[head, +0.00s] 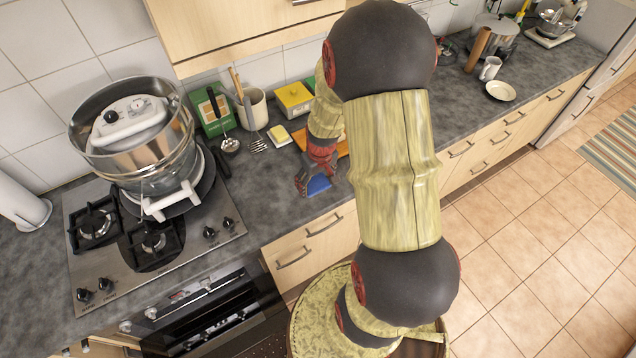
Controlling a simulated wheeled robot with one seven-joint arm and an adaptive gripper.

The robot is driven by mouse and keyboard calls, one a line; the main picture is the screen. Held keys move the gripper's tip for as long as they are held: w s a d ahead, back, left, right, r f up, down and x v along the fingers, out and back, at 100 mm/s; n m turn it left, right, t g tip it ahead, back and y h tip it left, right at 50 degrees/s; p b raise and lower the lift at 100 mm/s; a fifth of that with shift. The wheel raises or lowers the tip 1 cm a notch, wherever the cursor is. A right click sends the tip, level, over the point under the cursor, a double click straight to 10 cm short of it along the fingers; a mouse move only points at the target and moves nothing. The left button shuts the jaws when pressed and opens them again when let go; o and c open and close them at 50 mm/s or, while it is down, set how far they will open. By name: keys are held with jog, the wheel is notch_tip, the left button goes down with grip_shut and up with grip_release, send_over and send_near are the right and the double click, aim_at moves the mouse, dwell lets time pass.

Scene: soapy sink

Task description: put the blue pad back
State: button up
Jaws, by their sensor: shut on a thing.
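The blue pad (318,184) lies low over the grey counter near its front edge, just below my gripper (308,186). My gripper points down at the counter and is shut on the blue pad. The rest of my arm crosses the middle of the view and hides part of the counter behind it. From this angle I cannot tell whether the pad touches the counter.
An orange board (299,138) lies behind my gripper, partly hidden by my arm. A yellow-and-white block (280,135), a utensil crock (254,108) and a yellow box (294,100) stand nearby. A stove (190,250) with a large steel pot (135,140) is at left.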

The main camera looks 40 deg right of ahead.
aim_at(319, 179)
jog(key=w+d+f, duration=0.1)
jog(key=f, duration=0.1)
jog(key=w+d+f, duration=0.1)
jog(key=d+f, duration=0.1)
jog(key=w+d+f, duration=0.1)
jog(key=f, duration=0.1)
jog(key=shift+w+d, duration=0.1)
jog(key=shift+d, duration=0.05)
notch_tip(319, 179, down, 3)
jog(key=shift+w+d+f, duration=0.1)
jog(key=shift+f, duration=0.1)
jog(key=shift+f+b, duration=0.4)
jog(key=shift+f, duration=0.2)
jog(key=o, duration=1.4)
jog(key=shift+r, duration=0.1)
